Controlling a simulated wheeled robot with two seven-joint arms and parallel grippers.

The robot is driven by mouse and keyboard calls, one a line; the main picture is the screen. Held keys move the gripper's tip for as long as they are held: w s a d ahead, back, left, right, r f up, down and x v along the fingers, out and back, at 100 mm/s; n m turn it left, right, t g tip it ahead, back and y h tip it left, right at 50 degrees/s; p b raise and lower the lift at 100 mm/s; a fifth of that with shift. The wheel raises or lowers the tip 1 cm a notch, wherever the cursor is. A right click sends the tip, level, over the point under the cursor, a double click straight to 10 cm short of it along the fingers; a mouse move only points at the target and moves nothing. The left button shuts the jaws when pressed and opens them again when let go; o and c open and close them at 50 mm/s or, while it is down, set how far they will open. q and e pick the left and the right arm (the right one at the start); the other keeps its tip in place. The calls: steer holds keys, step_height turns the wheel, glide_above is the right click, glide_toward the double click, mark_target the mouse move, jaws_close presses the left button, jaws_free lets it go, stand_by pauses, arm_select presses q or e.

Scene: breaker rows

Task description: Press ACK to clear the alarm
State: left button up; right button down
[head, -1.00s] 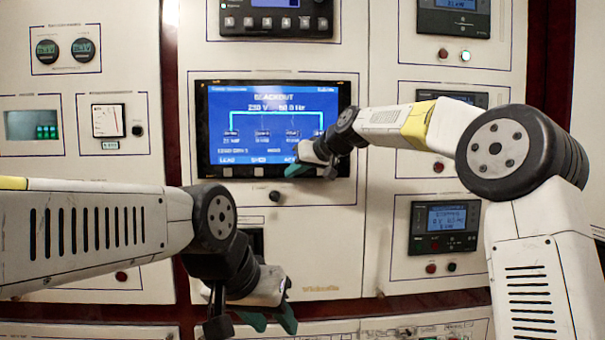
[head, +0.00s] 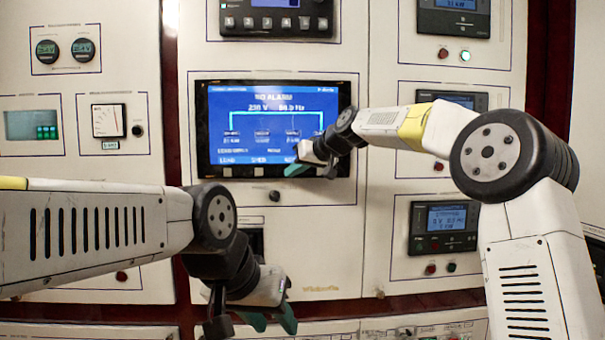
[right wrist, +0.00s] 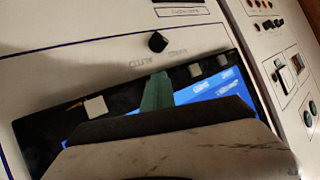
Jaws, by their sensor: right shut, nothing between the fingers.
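The control panel's blue screen (head: 265,105) is on the middle cabinet, in a black frame. Its heading appears to read "NO ALARM", with voltage and frequency readings below. Square white buttons (head: 227,171) line the lower edge, under labels on the screen. My right gripper (head: 297,168) is shut and empty, its green tips at the lower right of the screen unit. The label and button there are covered, so I cannot tell whether the tips touch a button. The right wrist view shows the shut green tips (right wrist: 155,92) between white buttons (right wrist: 95,107). My left gripper (head: 271,320) is open and empty, low in front of the cabinet.
A round black knob (head: 275,196) sits just below the screen unit. Smaller controllers (head: 443,222) with red and dark buttons are on the right cabinet. A gauge (head: 108,120) and a small green display (head: 32,124) are on the left cabinet.

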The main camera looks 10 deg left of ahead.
steer(key=shift+s+d, duration=0.25)
steer(key=shift+s, duration=0.55)
steer(key=shift+s+d, duration=0.25)
steer(key=shift+s, duration=0.55)
steer(key=shift+s+d, duration=0.2)
steer(key=shift+s, duration=0.6)
steer(key=shift+s+d, duration=0.25)
steer(key=shift+s, duration=0.55)
steer(key=s+d+f+m+h, duration=0.2)
steer(key=s+d+f, duration=0.4)
steer(key=s+d, duration=0.4)
steer(key=s+d+f+m+h, duration=0.3)
steer(key=s+d+f, duration=0.4)
steer(key=s+d, duration=0.4)
steer(key=s+d+f+m+g+h, duration=0.1)
steer(key=s+d+f+m+h, duration=0.1)
steer(key=s+d+f, duration=0.4)
steer(key=s+d, duration=0.4)
steer(key=d, duration=0.1)
steer(key=shift+s+f+h, duration=0.15)
steer(key=shift+f+h, duration=0.15)
steer(key=shift+h, duration=0.1)
